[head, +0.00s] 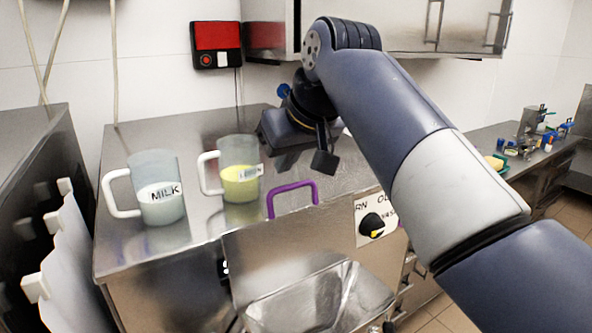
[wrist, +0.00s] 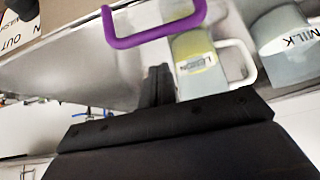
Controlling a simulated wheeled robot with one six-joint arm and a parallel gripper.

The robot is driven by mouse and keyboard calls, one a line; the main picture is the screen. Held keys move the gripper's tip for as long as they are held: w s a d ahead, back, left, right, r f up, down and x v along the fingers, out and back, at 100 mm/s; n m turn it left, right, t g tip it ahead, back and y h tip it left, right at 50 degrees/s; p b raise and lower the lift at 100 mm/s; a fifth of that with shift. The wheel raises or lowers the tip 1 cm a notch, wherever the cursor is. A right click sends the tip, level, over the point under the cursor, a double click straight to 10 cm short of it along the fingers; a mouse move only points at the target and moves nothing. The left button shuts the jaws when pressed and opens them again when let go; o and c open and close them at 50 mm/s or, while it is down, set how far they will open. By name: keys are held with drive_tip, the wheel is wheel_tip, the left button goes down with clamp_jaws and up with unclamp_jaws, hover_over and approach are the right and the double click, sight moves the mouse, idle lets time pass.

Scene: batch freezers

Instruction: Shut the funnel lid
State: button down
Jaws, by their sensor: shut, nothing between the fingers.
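The funnel lid (head: 285,245) looks like a plain metal panel at the machine's front edge, behind the metal funnel (head: 325,298). It appears raised, though its exact tilt is hard to tell. Its purple handle (head: 292,198) sticks up at its top edge and also shows in the wrist view (wrist: 155,30). My gripper (head: 324,162) is shut and empty. In the head view it is above the steel top, beyond the handle and a little right of it. In the wrist view the shut fingers (wrist: 158,85) are apart from the handle.
A milk jug (head: 160,205) and a yellow-filled lemon jug (head: 239,185) stand on the steel top, left of the handle. A black knob (head: 372,225) is on the front, right of the lid. A red and black box (head: 216,45) hangs on the wall.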

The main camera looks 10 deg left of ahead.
drive_tip(key=shift+x, duration=0.9)
drive_tip(key=s+d, duration=0.2)
drive_tip(key=s, duration=0.1)
drive_tip(key=shift+s+d+r+p, duration=0.15)
drive_tip(key=shift+s+d+p, duration=0.05)
drive_tip(key=shift+p, duration=0.2)
drive_tip(key=shift+s+a+b, duration=0.1)
drive_tip(key=shift+b, duration=0.4)
